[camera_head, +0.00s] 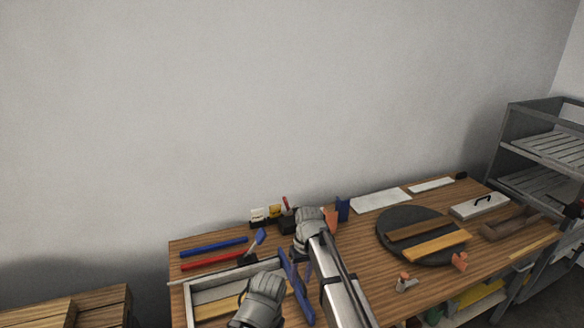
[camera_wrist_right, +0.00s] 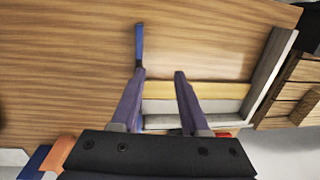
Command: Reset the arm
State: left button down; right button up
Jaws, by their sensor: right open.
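My right gripper (camera_head: 297,284) shows in the head view as slim blue-purple fingers above the workbench (camera_head: 360,285), beside the right end of a shallow tray (camera_head: 187,300). In the right wrist view the two fingers of this gripper (camera_wrist_right: 159,76) stand apart with nothing between them. The tray (camera_wrist_right: 269,75) lies beyond them there, with a yellow-wood strip (camera_wrist_right: 222,90) and pale strips inside. Grey arm joints hide part of the tray and bench in the head view. My left gripper does not show.
A dark round disc (camera_head: 397,215) bears two wooden strips. A blue rod (camera_head: 214,246) and a red rod (camera_head: 212,260) lie left, near a blue-ended tool (camera_head: 256,241). White panels (camera_head: 380,200) lie at the back. A grey shelf rack (camera_head: 511,150) stands right, wooden crates (camera_head: 100,304) left.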

jog(key=s+d+h, duration=0.1)
jog(key=s+h, duration=0.1)
jog(key=s, duration=2)
jog(key=shift+d+f+t+b, duration=0.3)
jog(key=shift+d+f+b, duration=0.05)
jog(key=shift+f, duration=0.1)
jog(key=shift+w, duration=0.1)
